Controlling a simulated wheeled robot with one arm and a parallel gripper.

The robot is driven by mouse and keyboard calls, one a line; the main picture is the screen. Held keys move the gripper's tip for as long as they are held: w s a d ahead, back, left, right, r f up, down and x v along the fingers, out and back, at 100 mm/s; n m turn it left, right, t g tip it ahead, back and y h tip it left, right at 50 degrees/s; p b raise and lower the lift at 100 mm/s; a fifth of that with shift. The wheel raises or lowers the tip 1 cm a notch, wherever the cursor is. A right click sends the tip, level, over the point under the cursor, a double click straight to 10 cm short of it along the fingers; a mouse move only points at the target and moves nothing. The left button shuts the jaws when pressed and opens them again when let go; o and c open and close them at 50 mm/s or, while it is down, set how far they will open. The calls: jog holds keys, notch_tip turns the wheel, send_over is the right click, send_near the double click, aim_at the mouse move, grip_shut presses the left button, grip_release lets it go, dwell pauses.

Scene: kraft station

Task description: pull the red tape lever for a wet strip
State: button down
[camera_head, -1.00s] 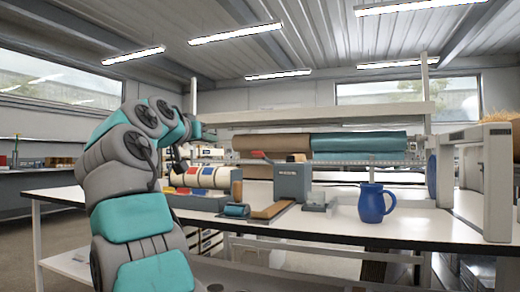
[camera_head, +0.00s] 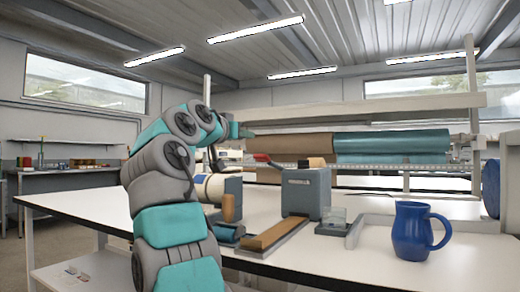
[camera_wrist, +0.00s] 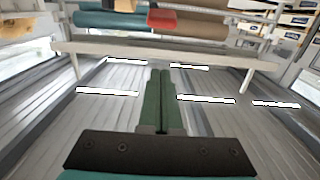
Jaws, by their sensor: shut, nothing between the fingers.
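The red tape lever (camera_head: 262,158) sticks out to the left from the upper part of a grey tape dispenser (camera_head: 305,195) on the white bench. A wooden block sits on top of the dispenser, and a brown strip (camera_head: 275,233) lies in front of it. My gripper (camera_head: 248,131) is raised above and left of the lever in the head view, apart from it. In the wrist view my green fingers (camera_wrist: 160,73) are shut together with nothing between them. They point up over the ceiling in the picture.
A blue mug (camera_head: 411,232) stands on the bench's right side. A brown paper roll (camera_head: 290,144) and a teal roll (camera_head: 390,142) hang behind the dispenser, under a long shelf (camera_head: 370,110). A small tray (camera_head: 332,222) sits beside the dispenser. The bench (camera_head: 90,206) is clear at left.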

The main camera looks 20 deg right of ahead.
jog(key=p, duration=0.4)
send_over(258, 158)
jog(key=x, duration=0.2)
jog(key=shift+a+r, duration=0.2)
jog(key=shift+s+a+f+b, duration=0.2)
jog(key=shift+f+b, duration=0.2)
jog(key=shift+s+a+f, duration=0.15)
jog(key=shift+s+f, duration=0.05)
jog(key=shift+f, duration=0.1)
jog(key=shift+a+f+b, duration=0.1)
jog(key=shift+f+b, duration=0.25)
jog(key=shift+f, duration=0.15)
jog(key=shift+s+a+f+b, duration=0.1)
jog(key=shift+f+b, duration=0.3)
jog(key=shift+f, duration=0.05)
jog(key=shift+s+a+f+b, duration=0.1)
jog(key=shift+a+f+b, duration=0.05)
jog(key=shift+f+b, duration=0.3)
